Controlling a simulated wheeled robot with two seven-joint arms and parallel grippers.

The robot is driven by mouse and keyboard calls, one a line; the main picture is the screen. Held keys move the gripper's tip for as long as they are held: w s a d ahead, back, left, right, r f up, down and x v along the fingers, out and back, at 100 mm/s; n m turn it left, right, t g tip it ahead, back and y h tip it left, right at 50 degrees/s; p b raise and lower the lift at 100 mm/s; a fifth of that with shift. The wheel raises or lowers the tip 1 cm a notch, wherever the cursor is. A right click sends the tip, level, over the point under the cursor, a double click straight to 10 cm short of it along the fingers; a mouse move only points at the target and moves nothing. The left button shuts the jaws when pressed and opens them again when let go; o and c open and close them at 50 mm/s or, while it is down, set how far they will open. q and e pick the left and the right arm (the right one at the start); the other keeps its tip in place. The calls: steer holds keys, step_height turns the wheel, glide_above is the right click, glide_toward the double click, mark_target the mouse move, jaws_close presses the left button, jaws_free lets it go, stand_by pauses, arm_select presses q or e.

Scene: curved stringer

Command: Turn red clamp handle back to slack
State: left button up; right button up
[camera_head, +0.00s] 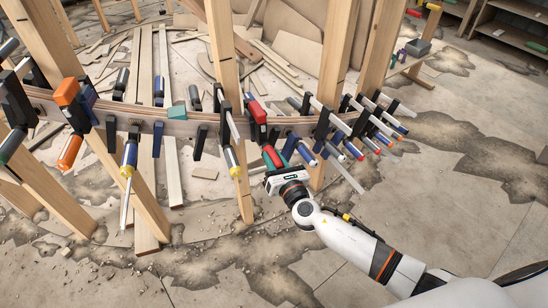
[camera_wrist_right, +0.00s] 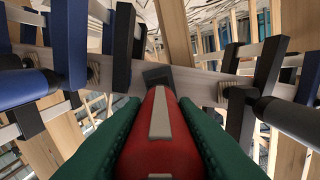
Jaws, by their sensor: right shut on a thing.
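The red clamp handle (camera_wrist_right: 160,130) fills the lower middle of the right wrist view, with a pale stripe along it. It also shows in the head view (camera_head: 270,154), partly hidden by my gripper. My right gripper (camera_wrist_right: 160,120) has its green fingers on both sides of the handle and is shut on it. In the head view the right gripper (camera_head: 275,162) reaches up from the lower right to the clamp below the curved wooden stringer (camera_head: 180,128). A dark clamp part shows at the handle's far end. My left gripper is not in view.
Several other clamps sit along the stringer, close on both sides; a blue-handled one (camera_head: 306,153) is just right of my gripper. Upright wooden posts (camera_head: 222,80) support the stringer. Broken concrete floor (camera_head: 230,270) lies open in front, with planks and offcuts behind.

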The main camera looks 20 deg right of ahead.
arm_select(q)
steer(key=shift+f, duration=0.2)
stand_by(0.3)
arm_select(e)
steer(key=o, duration=1)
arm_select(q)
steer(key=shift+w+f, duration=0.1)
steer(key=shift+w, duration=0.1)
arm_select(e)
steer(key=s+d, duration=0.1)
steer(key=s, duration=1.1)
steer(key=shift+d, duration=0.25)
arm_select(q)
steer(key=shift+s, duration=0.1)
